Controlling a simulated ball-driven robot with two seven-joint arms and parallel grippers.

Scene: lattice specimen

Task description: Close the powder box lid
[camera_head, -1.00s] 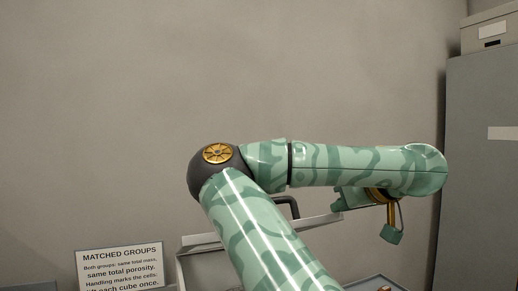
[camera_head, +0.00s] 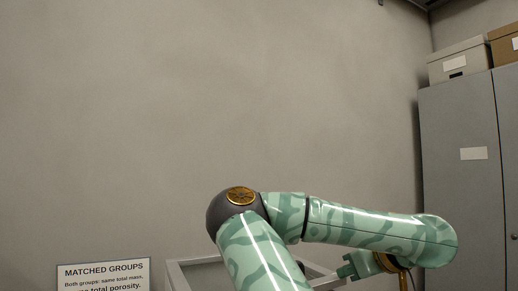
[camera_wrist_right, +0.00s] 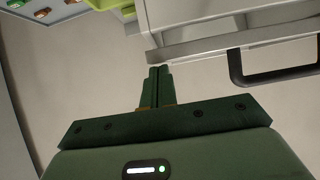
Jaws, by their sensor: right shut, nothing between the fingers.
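A pale grey framed panel, which looks like the powder box lid (camera_head: 190,272), shows low in the head view, partly behind my right arm and cut off by the bottom edge. In the right wrist view a pale grey box part (camera_wrist_right: 190,25) fills the upper right, with a dark bar handle (camera_wrist_right: 236,70) on its edge. I cannot tell how far the lid is open. My right gripper (camera_wrist_right: 157,72) is shut and empty, its tips close to the grey edge. I cannot tell whether they touch it. My left gripper is not in view.
A "MATCHED GROUPS" sign (camera_head: 103,272) stands at the lower left. A grey cabinet (camera_head: 460,190) with boxes on top (camera_head: 460,62) stands at the right. A tray with small coloured pieces (camera_wrist_right: 45,12) and a yellow-green object (camera_wrist_right: 112,4) show in the wrist view.

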